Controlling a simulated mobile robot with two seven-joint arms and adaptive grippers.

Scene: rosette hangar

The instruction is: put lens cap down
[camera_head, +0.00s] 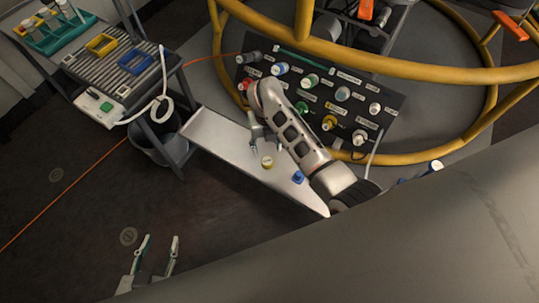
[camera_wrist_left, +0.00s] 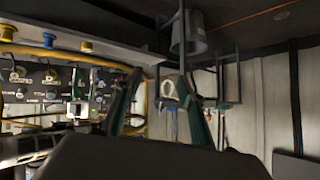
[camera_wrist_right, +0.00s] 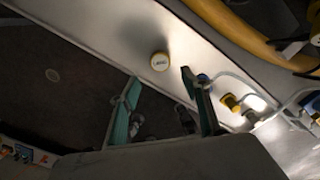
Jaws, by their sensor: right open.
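A round cap with a pale, labelled top and yellowish side (camera_head: 267,162), probably the lens cap, rests on the grey shelf (camera_head: 215,135). In the right wrist view the cap (camera_wrist_right: 159,61) shows just beyond my open fingertips, with nothing between them. My right gripper (camera_head: 265,146) is open and empty above the shelf, close to the cap; its arm hides part of the shelf. My left gripper (camera_head: 160,238) is open and empty, low over the dark floor. In the left wrist view the cap (camera_wrist_left: 86,46) also shows on the shelf.
A blue knob-like piece (camera_head: 298,177) is on the shelf nearby. A dark panel of labelled connectors (camera_head: 350,100) stands behind my right arm, ringed by yellow rails (camera_head: 390,68). A ribbed bench (camera_head: 125,60) with trays is at the upper left, a bucket (camera_head: 158,146) beneath.

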